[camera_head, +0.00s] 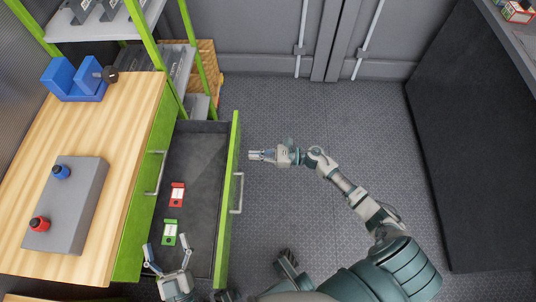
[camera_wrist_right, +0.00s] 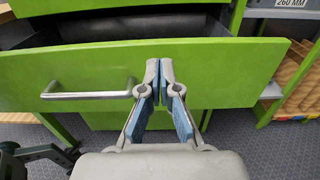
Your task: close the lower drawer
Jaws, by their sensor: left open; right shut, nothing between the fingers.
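The lower drawer stands pulled out from the wooden-topped bench, with its green front (camera_head: 228,215) and metal handle (camera_head: 238,193) facing right. A closed green front with its own handle (camera_head: 157,172) shows beside the bench top. My right gripper (camera_head: 256,155) is shut and empty, pointing at the drawer front beyond the handle. In the right wrist view its fingertips (camera_wrist_right: 160,70) overlap the green front (camera_wrist_right: 230,72), to the right of the handle (camera_wrist_right: 88,92); I cannot tell whether they touch. My left gripper (camera_head: 167,244) is open and empty over the drawer's near end.
A red item (camera_head: 177,195) and a green item (camera_head: 170,233) lie in the drawer. The bench carries a grey box with red and blue buttons (camera_head: 68,205) and a blue holder (camera_head: 75,80). A green-framed shelf (camera_head: 185,55) stands behind. The floor right of the drawer is clear.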

